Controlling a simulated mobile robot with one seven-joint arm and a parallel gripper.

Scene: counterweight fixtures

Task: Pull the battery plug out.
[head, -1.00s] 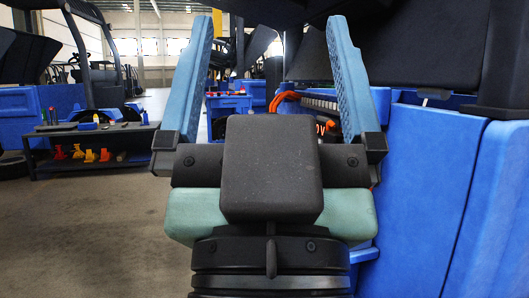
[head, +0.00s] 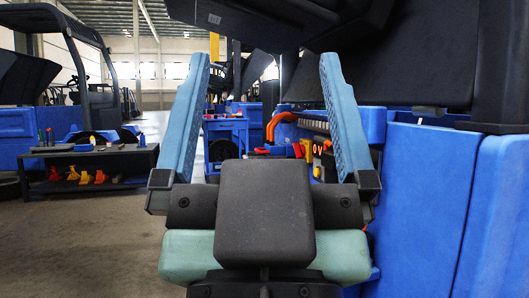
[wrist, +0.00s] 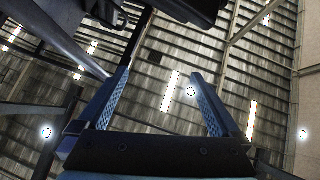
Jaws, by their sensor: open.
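My gripper (head: 264,60) is open and empty in the middle of the head view, its two blue ridged fingers pointing up and away. In the wrist view my gripper (wrist: 160,73) also stands open, with only the ceiling and dark structures beyond it. A thick orange cable (head: 283,122) curves at the edge of the blue truck's open bay, behind and between the fingers. Small red and orange parts (head: 299,150) sit just below it, beside the right finger. I cannot tell which of these is the battery plug; the right finger hides part of the bay.
The truck's blue side panels (head: 420,200) fill the right, under a raised dark cover (head: 425,55). A blue cart (head: 226,130) stands farther back. A low dark bench (head: 90,158) with tools and yellow parts is at left.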

